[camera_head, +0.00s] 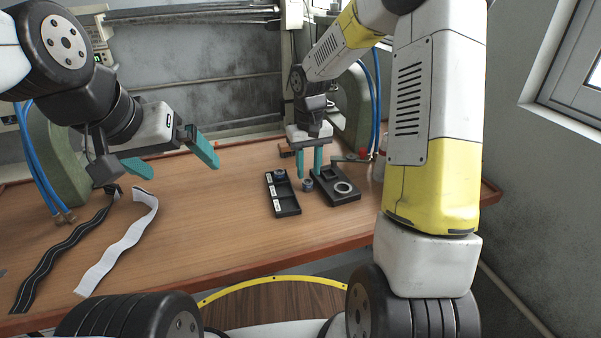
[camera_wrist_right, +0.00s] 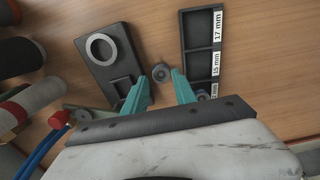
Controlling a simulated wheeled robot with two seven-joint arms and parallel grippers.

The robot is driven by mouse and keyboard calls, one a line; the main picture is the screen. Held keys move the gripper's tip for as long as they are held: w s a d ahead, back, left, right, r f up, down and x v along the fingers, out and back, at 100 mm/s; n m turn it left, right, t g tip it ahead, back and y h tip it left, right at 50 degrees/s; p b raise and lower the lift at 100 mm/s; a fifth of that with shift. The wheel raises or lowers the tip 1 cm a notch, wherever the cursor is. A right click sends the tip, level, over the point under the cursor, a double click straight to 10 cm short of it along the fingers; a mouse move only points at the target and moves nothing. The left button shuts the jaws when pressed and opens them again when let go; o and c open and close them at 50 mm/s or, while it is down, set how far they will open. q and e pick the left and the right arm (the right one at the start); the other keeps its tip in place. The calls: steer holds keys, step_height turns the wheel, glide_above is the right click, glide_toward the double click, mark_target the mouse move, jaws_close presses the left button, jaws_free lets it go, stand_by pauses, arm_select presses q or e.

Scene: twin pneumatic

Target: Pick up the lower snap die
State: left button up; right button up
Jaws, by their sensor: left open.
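A small round grey die (camera_head: 308,185) with a central hole stands on the table between a black tray and a black block. It also shows in the right wrist view (camera_wrist_right: 161,72), just past my fingertips; no label tells whether it is the lower snap die. My right gripper (camera_head: 310,177) points down above it, teal fingers apart, with nothing held; the fingers also show in the wrist view (camera_wrist_right: 160,78). Another round grey part (camera_head: 280,174) sits in the tray's far compartment. My left gripper (camera_head: 178,160) is open and empty over the table's left side.
The black tray (camera_head: 289,212) has compartments labelled 17 mm, 15 mm and, partly hidden, another size. The black block (camera_head: 325,197) carries a grey ring (camera_head: 343,187). A black strip (camera_head: 62,246) and a white strip (camera_head: 118,248) lie at left. The table's middle is clear.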

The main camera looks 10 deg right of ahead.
mark_target(308, 183)
steer(key=shift+f, duration=1.95)
jaws_close()
steer(key=shift+r, duration=0.1)
